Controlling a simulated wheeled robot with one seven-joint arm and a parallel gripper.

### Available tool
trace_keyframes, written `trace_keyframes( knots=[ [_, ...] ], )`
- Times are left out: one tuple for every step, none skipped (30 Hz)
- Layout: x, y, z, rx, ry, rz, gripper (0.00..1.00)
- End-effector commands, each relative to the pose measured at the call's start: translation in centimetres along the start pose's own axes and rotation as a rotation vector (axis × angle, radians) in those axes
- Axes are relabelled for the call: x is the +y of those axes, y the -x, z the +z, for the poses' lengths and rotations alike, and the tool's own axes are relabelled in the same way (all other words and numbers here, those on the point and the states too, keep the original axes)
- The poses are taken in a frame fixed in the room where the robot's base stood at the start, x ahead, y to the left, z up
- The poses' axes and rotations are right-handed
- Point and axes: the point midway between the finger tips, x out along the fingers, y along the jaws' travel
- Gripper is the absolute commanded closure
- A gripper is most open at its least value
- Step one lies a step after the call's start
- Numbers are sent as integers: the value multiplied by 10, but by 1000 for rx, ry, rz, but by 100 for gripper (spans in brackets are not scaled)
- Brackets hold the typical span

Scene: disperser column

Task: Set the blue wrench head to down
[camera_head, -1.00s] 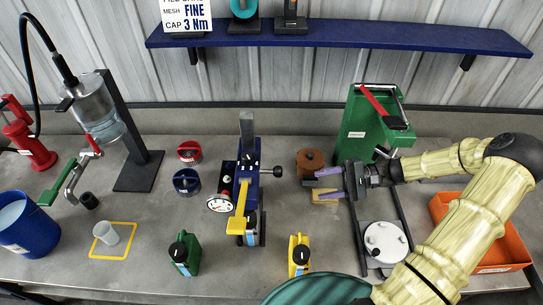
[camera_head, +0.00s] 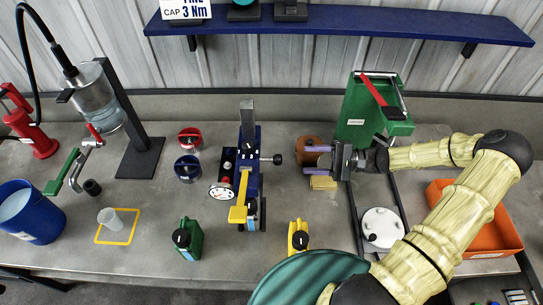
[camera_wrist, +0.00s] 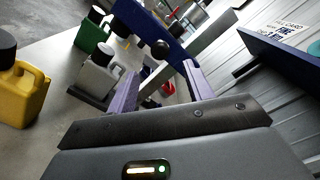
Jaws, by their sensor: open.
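The blue tool (camera_head: 253,165) stands at mid-table in the head view. It has an upright grey bar, a yellow arm (camera_head: 241,198) towards the front, a round gauge on its left and a black knob (camera_head: 277,159) on its right. I cannot tell which part is the wrench head or how it is set. My gripper (camera_head: 318,159) is open and empty, to the right of the knob and apart from it, its purple fingers pointing left. In the wrist view the blue body (camera_wrist: 150,25) and black knob (camera_wrist: 160,48) appear beyond my open fingers (camera_wrist: 160,85).
A brown roll (camera_head: 309,145) and a tan block (camera_head: 323,183) are close to my fingers. A yellow jug (camera_head: 298,238) and green jug (camera_head: 187,238) stand in front. A green press (camera_head: 365,115) stands behind my arm. An orange tray (camera_head: 480,225) lies right. A blue shelf (camera_head: 345,25) hangs behind.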

Motion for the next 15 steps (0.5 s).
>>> trace_keyframes(
  knots=[
    [-2,-10,3,-5,-2,1,49],
    [-3,-16,3,-5,-1,1,49],
    [-3,-23,3,-5,-2,-1,49],
    [-3,-28,3,-4,-2,0,49],
    [-3,-33,3,-5,-1,0,49],
    [-3,-41,3,-5,-1,1,49],
    [-3,-46,3,-5,-2,0,49],
    [-3,-51,3,-5,-2,-1,49],
    [-3,-58,3,-5,-1,1,49],
    [-2,-64,3,-5,-2,1,49],
    [-2,-69,3,-4,-3,1,49],
    [-3,-76,3,-5,-2,0,49],
    [-3,-81,3,-5,-1,1,49],
    [-3,-86,3,-5,-1,1,49],
    [-3,-93,3,-4,-2,0,49]
  ],
)
